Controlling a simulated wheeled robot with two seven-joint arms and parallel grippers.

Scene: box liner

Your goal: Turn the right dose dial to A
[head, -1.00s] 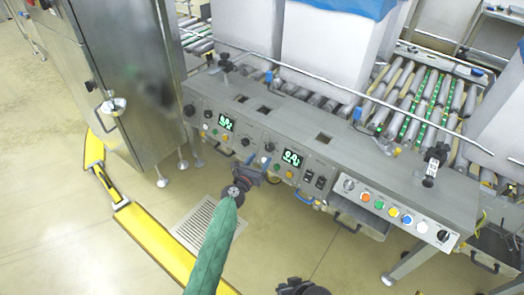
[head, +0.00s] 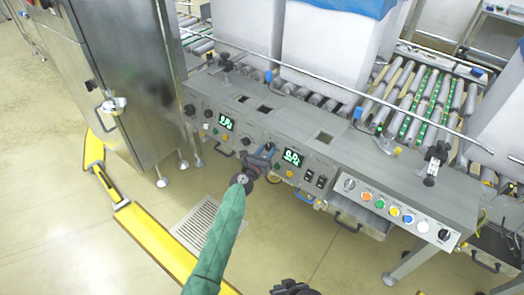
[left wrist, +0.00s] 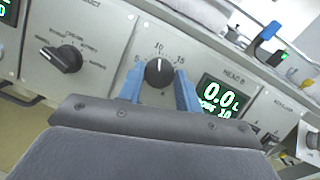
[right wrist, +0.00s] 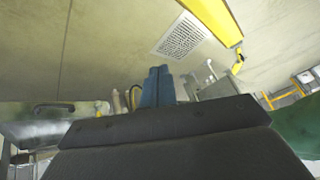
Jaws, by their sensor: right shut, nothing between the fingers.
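The right dose dial (left wrist: 159,73) is a round black knob with a white pointer line aimed up, close to the 10 mark, in the left wrist view. Marks 5, 10 and 15 ring it, and a small mark below is too small to read. My left gripper (left wrist: 158,88) is open, with one blue finger on each side of the knob; I cannot tell whether they touch it. In the head view the left gripper (head: 268,152) is at the panel front and hides this dial. My right gripper (right wrist: 158,88) is shut and empty, low over the floor, away from the panel.
A green-lit display (left wrist: 222,100) reading 0.0 L is right of the dial. A black selector knob (left wrist: 66,58) is on the left. The grey console (head: 325,145) carries coloured buttons on its right. A steel cabinet (head: 125,75) stands left. Open floor lies in front.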

